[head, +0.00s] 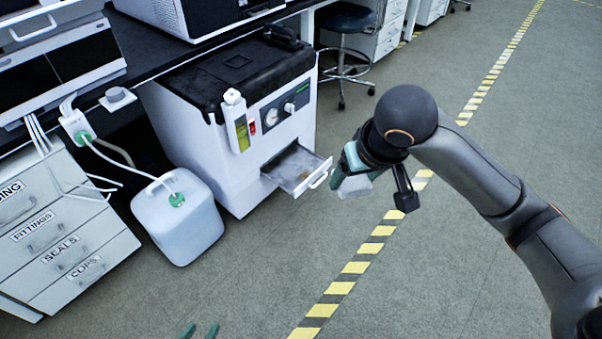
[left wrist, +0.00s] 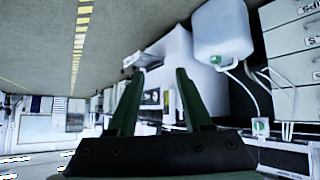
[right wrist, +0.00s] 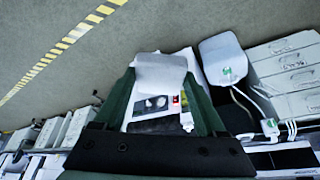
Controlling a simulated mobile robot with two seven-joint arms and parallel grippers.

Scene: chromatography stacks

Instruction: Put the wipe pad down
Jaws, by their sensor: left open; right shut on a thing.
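The wipe pad (head: 355,187) is a small pale, whitish piece in the head view, held at the end of my right arm. In the right wrist view the wipe pad (right wrist: 160,74) spans the space between the fingertips. My right gripper (right wrist: 160,88) is shut on it. In the head view it is in the air to the right of the white cabinet's open drawer (head: 297,170), clear of the floor. My left gripper (left wrist: 158,75) is open and empty. In the head view only its green fingertips (head: 201,331) show at the bottom edge.
The white cabinet (head: 230,175) has a black top and a gauge. A white jug (head: 178,222) with a tube stands on the floor left of it. Labelled drawers (head: 60,235) are at far left. A yellow-black floor stripe (head: 357,267) crosses open floor.

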